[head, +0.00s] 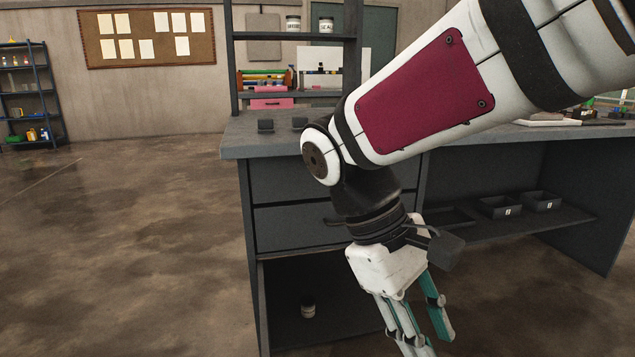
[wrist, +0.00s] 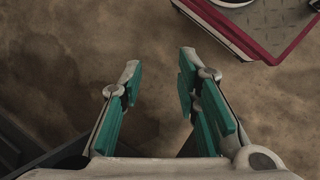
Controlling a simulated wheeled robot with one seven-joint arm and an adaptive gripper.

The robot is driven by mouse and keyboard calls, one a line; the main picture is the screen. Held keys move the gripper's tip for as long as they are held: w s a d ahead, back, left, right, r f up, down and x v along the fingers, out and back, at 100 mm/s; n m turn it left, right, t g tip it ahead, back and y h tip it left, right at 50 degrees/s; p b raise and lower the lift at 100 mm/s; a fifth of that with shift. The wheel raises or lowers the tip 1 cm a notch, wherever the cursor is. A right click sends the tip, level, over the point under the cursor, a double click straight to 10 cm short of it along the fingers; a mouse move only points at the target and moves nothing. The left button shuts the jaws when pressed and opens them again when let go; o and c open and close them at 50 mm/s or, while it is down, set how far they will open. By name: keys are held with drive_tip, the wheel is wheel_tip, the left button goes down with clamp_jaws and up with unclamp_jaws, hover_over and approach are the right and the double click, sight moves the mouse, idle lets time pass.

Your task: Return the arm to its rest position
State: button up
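My gripper (head: 424,343) hangs pointing down in front of the grey workbench (head: 236,145), its fingertips near the bottom of the head view. In the wrist view my gripper (wrist: 158,75) shows two teal-padded fingers set well apart, with only brown floor between them. It is open and holds nothing. My white arm with a dark red panel reaches in from the upper right of the head view and bends down at the wrist. It hides part of the bench top and drawers.
A small jar (head: 308,306) stands in the open lower compartment of the bench. Small black bins (head: 541,201) sit on the right lower shelf. A blue shelf rack (head: 30,95) stands at the far left. The floor (head: 120,240) on the left is clear.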

drive_tip(key=s+d+f+m+t+y, duration=0.1)
drive_tip(key=s+d+m+t+y, duration=0.2)
drive_tip(key=s, duration=0.5)
drive_tip(key=s+d+m+y, duration=0.2)
drive_tip(key=s+d+m, duration=0.25)
drive_tip(key=s, duration=0.35)
wheel_tip(320, 180, up, 40)
drive_tip(key=a+t+p, duration=0.1)
drive_tip(key=t+p, duration=0.3)
drive_tip(key=p, duration=3.4)
drive_tip(key=shift+f, duration=0.25)
